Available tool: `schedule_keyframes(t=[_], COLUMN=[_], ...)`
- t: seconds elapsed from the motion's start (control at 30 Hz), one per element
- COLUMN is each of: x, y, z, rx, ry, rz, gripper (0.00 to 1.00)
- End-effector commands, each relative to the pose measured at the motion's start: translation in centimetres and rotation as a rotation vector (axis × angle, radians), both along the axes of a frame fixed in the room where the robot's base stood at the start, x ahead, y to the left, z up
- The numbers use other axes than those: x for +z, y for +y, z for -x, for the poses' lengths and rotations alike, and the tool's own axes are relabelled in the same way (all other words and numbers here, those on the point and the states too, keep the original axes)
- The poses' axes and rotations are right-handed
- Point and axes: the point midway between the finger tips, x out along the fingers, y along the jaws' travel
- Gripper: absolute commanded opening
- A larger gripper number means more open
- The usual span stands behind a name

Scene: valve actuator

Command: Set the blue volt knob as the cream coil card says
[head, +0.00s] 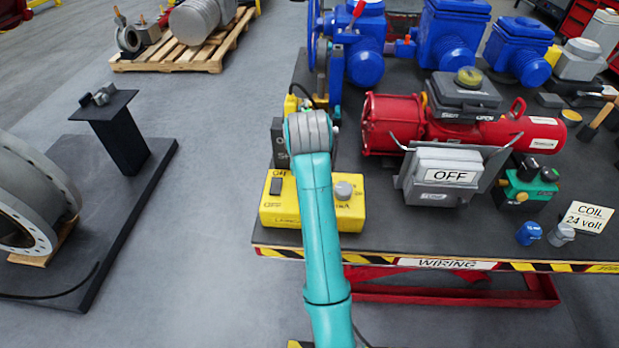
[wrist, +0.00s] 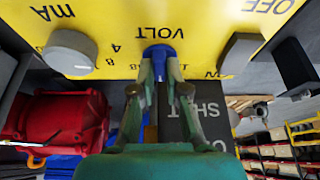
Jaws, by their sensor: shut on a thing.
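The yellow box (head: 275,212) stands at the table's left front corner. Its yellow face (wrist: 205,15) fills the top of the wrist view, upside down, with VOLT printed above the blue volt knob (wrist: 159,51). My gripper (wrist: 160,70) is shut on this knob, one finger on each side. Small numbers, a 4 and an 8 among them, show left of the knob; the fingers hide part of the scale, and I cannot tell the setting. The cream coil card (head: 588,217) at the right front reads "COIL 24 volt". In the head view my arm hides the knob and gripper.
A grey mA knob (head: 343,190) and a dark ON/OFF switch (head: 276,186) flank the volt knob on the box. A grey unit marked OFF (head: 447,177) and a red actuator (head: 455,122) stand to the right. Loose blue (head: 529,233) and grey (head: 562,235) pieces lie near the card.

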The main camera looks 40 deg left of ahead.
Motion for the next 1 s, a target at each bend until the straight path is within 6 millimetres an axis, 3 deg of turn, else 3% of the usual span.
schedule_keyframes(t=[0.67,0.7,0.8,1.0], x=[-0.09,-0.09,-0.09,-0.04], y=[-0.01,-0.01,0.00,0.02], z=[0.08,0.08,0.07,0.04], rx=[-0.066,-0.066,-0.066,-0.066], ry=[0.003,0.003,0.003,0.001], rz=[0.003,0.003,0.003,0.002], gripper=[0.00,0.18,0.39,0.39])
